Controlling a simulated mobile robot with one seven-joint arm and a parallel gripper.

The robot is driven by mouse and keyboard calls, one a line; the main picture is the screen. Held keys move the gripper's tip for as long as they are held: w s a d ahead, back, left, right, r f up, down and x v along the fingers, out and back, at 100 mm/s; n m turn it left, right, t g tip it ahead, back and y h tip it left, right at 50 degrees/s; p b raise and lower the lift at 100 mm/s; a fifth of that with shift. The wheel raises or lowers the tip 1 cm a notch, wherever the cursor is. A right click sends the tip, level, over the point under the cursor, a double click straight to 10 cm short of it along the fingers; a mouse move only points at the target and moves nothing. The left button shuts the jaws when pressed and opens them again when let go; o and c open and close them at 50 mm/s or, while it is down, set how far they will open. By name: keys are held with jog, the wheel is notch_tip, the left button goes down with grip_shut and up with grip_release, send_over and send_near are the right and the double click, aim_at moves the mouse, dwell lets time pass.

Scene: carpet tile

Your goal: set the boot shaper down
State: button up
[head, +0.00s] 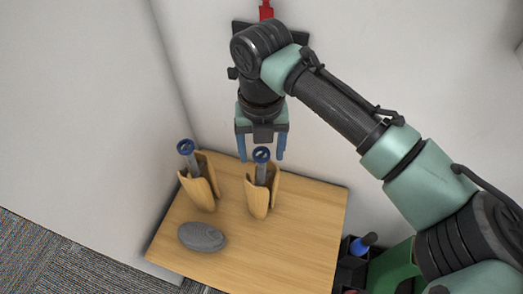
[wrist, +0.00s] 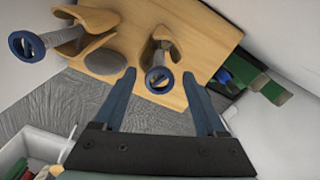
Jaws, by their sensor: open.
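Two boot shapers stand upright on the wooden tabletop (head: 300,240), each with tan wooden halves, a grey shaft and a blue ring on top. The right boot shaper (head: 258,200) is below my gripper (head: 261,159); in the wrist view its ring (wrist: 158,80) shows between the fingertips. The left boot shaper (head: 202,192) stands apart, near the wall; its ring (wrist: 27,46) is at the left of the wrist view. My gripper is open, with a blue finger on either side of the right ring. I see no finger touching it; the exact height gap is unclear.
A grey oval object (head: 202,237) lies on the tabletop in front of the left shaper. Pale walls close off the left and back. A dark holder (head: 351,270) and a green object (head: 393,268) stand right of the table. The tabletop's right front is bare.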

notch_tip(320, 180, up, 11)
jog(key=p, duration=0.2)
jog(key=shift+a, duration=0.1)
